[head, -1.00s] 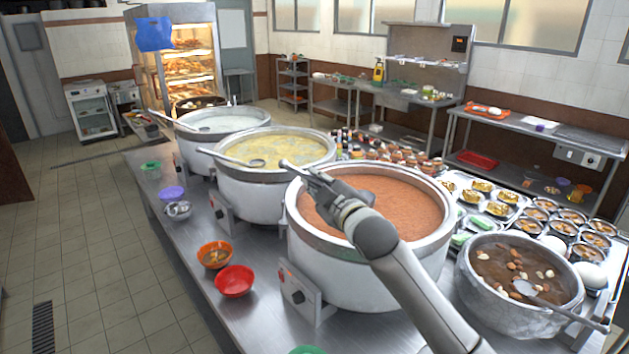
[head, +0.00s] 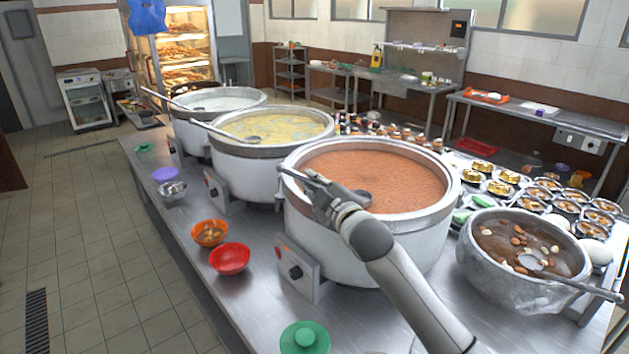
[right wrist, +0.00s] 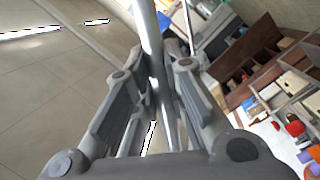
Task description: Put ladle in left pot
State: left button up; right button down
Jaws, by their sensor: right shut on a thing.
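My right gripper (head: 318,190) is shut on the thin metal handle of a ladle (head: 290,172), at the left rim of the near pot of orange-brown congee (head: 420,235). The ladle's dark bowl (head: 363,198) shows just right of the gripper, against the congee; whether it touches is unclear. In the right wrist view the handle (right wrist: 150,40) runs between the fingers (right wrist: 160,95). The leftmost pot (head: 205,135) holds white congee, and the middle pot (head: 250,180) holds yellow congee; each has its own ladle. My left gripper is not in view.
A bowl of brown stew (head: 500,285) with a ladle stands at right. An orange bowl (head: 210,233), a red bowl (head: 230,258) and a green lid (head: 304,338) lie along the counter's front edge. Trays of food (head: 545,200) fill the back right. Floor is clear at left.

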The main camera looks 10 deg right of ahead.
jog(key=shift+r, duration=0.1)
jog(key=shift+p, duration=0.3)
jog(key=shift+f, duration=0.3)
dwell(0.7)
jog(key=c, duration=1.4)
grip_release()
jog(key=shift+s+f, duration=0.1)
jog(key=v, duration=1.2)
